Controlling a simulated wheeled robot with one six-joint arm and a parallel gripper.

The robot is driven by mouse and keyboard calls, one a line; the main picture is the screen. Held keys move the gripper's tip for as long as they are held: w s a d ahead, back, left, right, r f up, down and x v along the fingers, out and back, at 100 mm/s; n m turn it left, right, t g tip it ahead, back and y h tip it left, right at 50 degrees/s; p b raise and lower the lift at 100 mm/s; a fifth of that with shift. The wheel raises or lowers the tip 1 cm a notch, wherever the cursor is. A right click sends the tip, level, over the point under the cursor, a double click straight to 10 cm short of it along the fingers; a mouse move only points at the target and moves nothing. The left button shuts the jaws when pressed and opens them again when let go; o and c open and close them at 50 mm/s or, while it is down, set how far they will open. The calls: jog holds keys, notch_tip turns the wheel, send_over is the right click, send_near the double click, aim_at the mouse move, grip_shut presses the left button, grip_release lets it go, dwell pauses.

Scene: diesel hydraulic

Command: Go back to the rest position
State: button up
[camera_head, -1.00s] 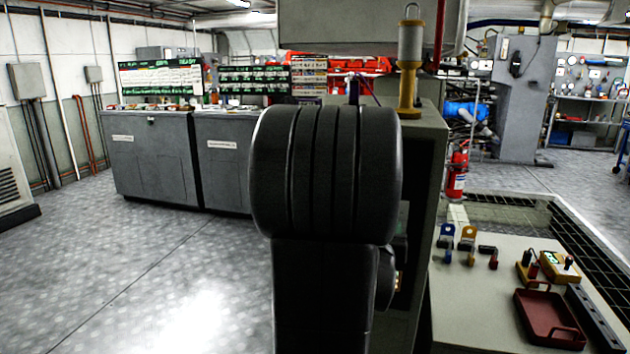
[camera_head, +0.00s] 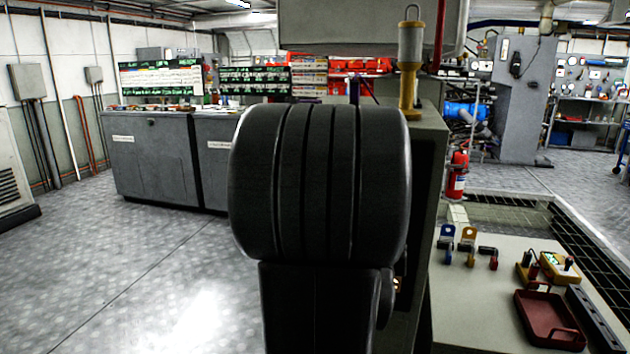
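My own dark arm fills the middle of the head view, with a thick ribbed joint above a narrower link. My gripper is not visible. The arm hides part of the grey cabinet (camera_head: 428,190) behind it. No object is seen in my grasp, since the end of the arm is out of sight.
At the lower right, a pale table (camera_head: 470,310) bears a dark red tray (camera_head: 549,322), a yellow device (camera_head: 562,268) and several small coloured parts. A fire extinguisher (camera_head: 456,174) stands behind it. Grey consoles (camera_head: 152,160) stand at the back left. The floor at left (camera_head: 110,270) is clear.

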jog(key=v, duration=0.8)
jog(key=x, duration=1.3)
jog(key=shift+w+d, duration=0.1)
jog(key=shift+w, duration=0.2)
jog(key=shift+s+r+n+p, duration=0.15)
jog(key=shift+r+n+p, duration=0.05)
jog(key=shift+n+p, duration=0.75)
jog(key=n+p, duration=0.5)
jog(key=p, duration=0.2)
jog(key=shift+n+p, duration=0.35)
jog(key=shift+s+f, duration=0.15)
jog(key=b+v, duration=0.1)
jog(key=v, duration=1.2)
jog(key=shift+b, duration=0.3)
